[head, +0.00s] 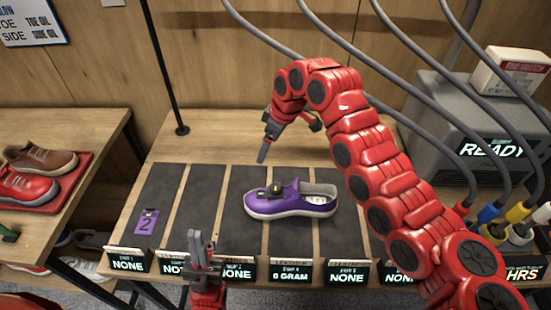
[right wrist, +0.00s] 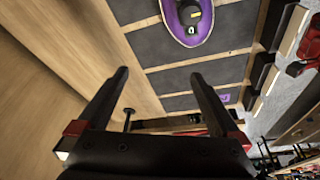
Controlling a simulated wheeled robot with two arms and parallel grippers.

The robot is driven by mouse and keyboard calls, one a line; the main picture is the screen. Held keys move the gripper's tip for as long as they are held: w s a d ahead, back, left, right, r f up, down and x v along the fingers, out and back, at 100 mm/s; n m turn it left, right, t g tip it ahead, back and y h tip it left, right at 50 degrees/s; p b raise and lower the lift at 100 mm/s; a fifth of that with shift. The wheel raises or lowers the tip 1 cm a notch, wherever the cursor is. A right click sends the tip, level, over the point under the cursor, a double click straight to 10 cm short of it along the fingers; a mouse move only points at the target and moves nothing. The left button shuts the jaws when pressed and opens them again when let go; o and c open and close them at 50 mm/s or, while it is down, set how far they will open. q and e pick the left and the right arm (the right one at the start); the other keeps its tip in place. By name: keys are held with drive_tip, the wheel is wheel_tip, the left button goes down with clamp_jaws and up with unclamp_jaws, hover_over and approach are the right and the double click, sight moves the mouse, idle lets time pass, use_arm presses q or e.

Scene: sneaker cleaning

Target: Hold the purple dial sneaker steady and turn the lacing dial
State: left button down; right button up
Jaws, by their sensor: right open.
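The purple sneaker (head: 314,208) sits upright on the dark mats in the middle of the table, its toe to the left and its opening to the right. Its dark lacing dial (head: 276,188) is on top, with a little yellow on it. In the right wrist view the sneaker (right wrist: 181,36) shows only in part at the top edge, with the dial (right wrist: 191,14). My right gripper (right wrist: 160,76) is open and empty; in the head view it hangs behind and above the toe, apart from the shoe. My left gripper (head: 204,240) is open and empty, in front and left of the sneaker.
A purple tag marked 2 (head: 147,222) lies on the left mat. Small display signs (head: 290,271) line the front edge. A grey machine (head: 455,125) with cables stands at the right. A red tray (head: 62,195) with shoes is on the left table. The mats left of the sneaker are mostly clear.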

sight(276, 186)
drive_tip(key=s+d+f+n+g+h, duration=0.1)
drive_tip(key=s+d+n+h, duration=0.15)
drive_tip(key=s, duration=0.25)
drive_tip(key=shift+h, duration=0.35)
drive_tip(key=f, duration=1.1)
drive_tip(key=shift+w+a+f, duration=0.1)
drive_tip(key=shift+a+f, duration=0.25)
drive_tip(key=c, duration=1)
drive_tip(key=shift+s, duration=0.2)
clamp_jaws()
